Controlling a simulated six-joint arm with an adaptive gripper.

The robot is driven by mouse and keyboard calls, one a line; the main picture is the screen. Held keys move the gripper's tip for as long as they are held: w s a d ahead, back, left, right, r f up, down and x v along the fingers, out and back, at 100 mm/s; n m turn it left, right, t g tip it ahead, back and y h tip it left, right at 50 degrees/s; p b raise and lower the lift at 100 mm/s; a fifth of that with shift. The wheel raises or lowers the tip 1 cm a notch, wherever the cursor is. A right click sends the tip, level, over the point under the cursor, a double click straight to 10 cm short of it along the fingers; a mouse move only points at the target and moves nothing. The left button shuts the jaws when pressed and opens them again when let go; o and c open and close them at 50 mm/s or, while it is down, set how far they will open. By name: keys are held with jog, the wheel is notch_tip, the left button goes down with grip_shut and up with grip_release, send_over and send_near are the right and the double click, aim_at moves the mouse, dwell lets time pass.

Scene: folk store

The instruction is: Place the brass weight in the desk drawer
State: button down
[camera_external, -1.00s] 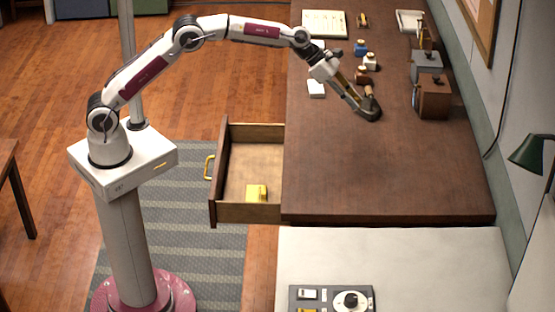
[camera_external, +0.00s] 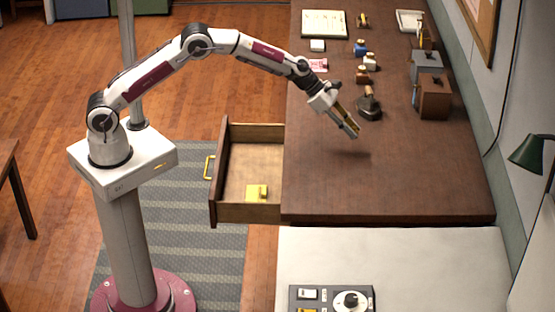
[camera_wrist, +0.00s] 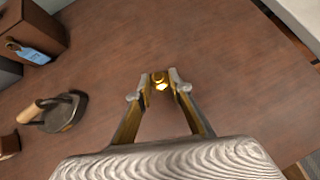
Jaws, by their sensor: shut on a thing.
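My gripper (camera_external: 352,132) is above the desk, to the right of the open drawer. In the wrist view its fingertips (camera_wrist: 163,84) are shut on the small, shiny brass weight (camera_wrist: 160,81). The fingers hide part of the weight. In the external view the weight is too small to make out clearly. The desk drawer (camera_external: 224,175) is pulled out on the left side of the desk, with a brass handle (camera_external: 209,167). A yellow object (camera_external: 256,192) lies inside it, near the front wall in the picture.
A dark iron with a wooden handle (camera_external: 369,107) stands on the desk just behind my gripper; it also shows in the wrist view (camera_wrist: 62,112). Wooden and grey boxes (camera_external: 431,95) stand at the right. The near part of the desk top (camera_external: 400,190) is clear.

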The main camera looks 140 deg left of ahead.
jog(key=shift+f, duration=1)
jog(key=shift+f, duration=2.05)
jog(key=shift+f, duration=0.25)
jog(key=c, duration=1.8)
grip_release()
jog(key=shift+s+r, duration=0.1)
jog(key=shift+r, duration=0.05)
